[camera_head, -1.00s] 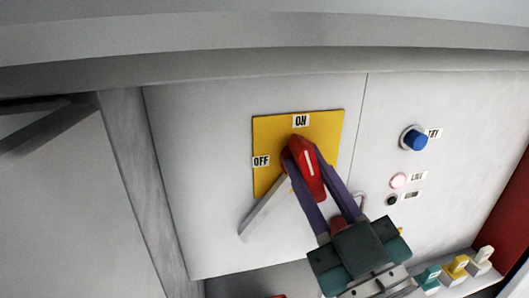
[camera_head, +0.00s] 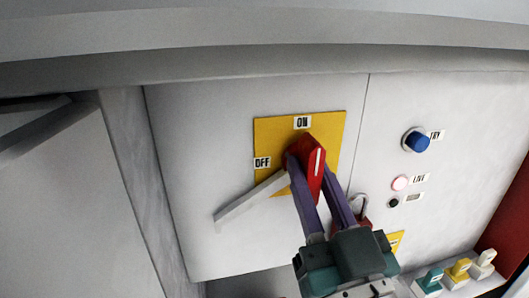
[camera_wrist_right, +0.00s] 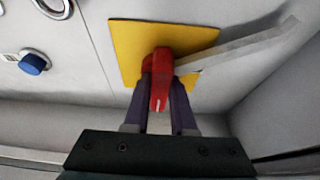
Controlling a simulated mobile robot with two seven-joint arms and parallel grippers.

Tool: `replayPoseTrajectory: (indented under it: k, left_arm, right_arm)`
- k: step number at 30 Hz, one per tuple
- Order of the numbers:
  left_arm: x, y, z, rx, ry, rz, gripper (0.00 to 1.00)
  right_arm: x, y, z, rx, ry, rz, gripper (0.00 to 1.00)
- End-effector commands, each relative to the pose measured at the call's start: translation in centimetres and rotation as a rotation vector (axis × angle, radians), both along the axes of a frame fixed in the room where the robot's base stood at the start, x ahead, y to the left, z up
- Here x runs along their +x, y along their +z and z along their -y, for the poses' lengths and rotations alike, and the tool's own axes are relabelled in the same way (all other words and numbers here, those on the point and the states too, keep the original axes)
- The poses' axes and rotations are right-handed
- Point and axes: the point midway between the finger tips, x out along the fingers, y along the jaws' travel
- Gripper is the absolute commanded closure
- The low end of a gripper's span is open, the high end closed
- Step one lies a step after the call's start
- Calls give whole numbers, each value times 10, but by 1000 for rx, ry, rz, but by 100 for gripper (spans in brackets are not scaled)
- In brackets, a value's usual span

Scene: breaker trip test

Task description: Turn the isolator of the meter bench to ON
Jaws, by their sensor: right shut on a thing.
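The isolator's red handle (camera_head: 307,153) sits on a yellow plate (camera_head: 270,135), with an ON label (camera_head: 302,122) at the top and an OFF label (camera_head: 262,162) at the left. The handle's white line stands nearly upright, its top leaning slightly right. A pale grey bar (camera_head: 245,203) runs from behind the handle to the lower left. My right gripper (camera_head: 313,185) is shut on the handle, one purple finger on each side. The right wrist view shows the red handle (camera_wrist_right: 161,75) between both fingers. My left gripper is not in view.
Right of the plate, the panel carries a blue button (camera_head: 417,140) labelled TRY, a pinkish lamp (camera_head: 400,183) labelled LIVE and a small dark knob (camera_head: 393,203). A red padlock-like thing (camera_head: 364,221) is partly hidden by my gripper. Several coloured blocks (camera_head: 460,268) stand at the lower right.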

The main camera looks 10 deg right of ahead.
Motion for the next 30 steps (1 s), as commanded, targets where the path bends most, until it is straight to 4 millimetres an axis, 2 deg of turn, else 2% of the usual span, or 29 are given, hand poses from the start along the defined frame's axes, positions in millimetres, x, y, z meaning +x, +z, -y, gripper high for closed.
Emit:
replayPoseTrajectory:
  k: [4,5,13,20,23,30]
  left_arm:
    - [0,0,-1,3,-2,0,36]
    - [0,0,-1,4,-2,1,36]
    - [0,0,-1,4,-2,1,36]
    - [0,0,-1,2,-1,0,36]
    - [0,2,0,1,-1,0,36]
    - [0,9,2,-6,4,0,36]
  right_arm:
    - [0,0,0,4,0,1,100]
    - [0,0,0,4,0,1,75]
    - [0,0,0,2,0,1,46]
    - [-1,0,0,1,0,0,46]
    - [-7,-3,0,0,0,-2,46]
    - [-49,-20,2,1,0,-6,46]
